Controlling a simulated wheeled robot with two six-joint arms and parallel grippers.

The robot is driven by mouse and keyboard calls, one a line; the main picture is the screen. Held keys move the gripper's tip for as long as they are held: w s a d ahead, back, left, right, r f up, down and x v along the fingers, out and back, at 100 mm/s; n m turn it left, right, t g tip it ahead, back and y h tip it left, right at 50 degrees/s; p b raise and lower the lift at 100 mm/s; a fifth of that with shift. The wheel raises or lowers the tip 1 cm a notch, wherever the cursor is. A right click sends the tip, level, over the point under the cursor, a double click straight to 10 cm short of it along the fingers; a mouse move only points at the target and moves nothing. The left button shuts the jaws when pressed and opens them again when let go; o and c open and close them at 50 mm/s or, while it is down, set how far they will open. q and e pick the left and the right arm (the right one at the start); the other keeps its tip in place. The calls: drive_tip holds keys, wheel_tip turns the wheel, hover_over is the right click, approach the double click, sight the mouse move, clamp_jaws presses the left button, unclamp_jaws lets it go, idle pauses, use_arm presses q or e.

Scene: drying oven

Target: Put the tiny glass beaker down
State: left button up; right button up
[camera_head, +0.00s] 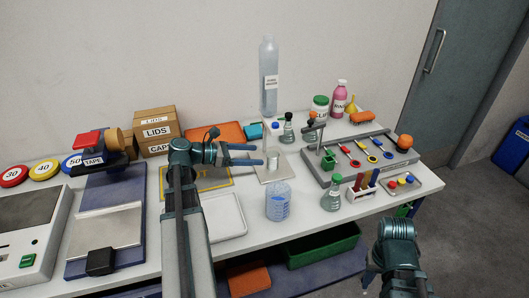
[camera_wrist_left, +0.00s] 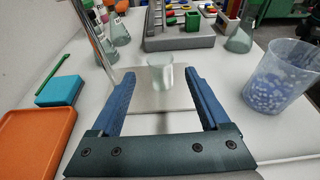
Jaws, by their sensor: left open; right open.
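The tiny glass beaker (camera_wrist_left: 158,68) stands upright on the pale base plate (camera_wrist_left: 158,100) of a stand. It also shows as a small clear shape in the head view (camera_head: 273,161), just past my left fingertips. My left gripper (camera_head: 262,154) is open, with its blue fingers pointing right over the plate. In the left wrist view its fingers (camera_wrist_left: 158,80) lie on either side of the beaker, with gaps to it. My right gripper (camera_head: 372,276) is open and empty off the bench's front edge, partly hidden by its own wrist.
A large blue-marked beaker (camera_head: 278,203) stands in front of the stand plate. A conical flask (camera_head: 331,197) and a grey tool rack (camera_head: 345,160) are to the right. A tall bottle (camera_head: 268,80) stands behind. An orange tray (camera_wrist_left: 28,140) is at the left in the wrist view.

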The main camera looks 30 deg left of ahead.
use_arm(q)
drive_tip(key=p+v, duration=0.1)
drive_tip(key=v, duration=0.5)
use_arm(e)
drive_tip(key=shift+r, duration=0.85)
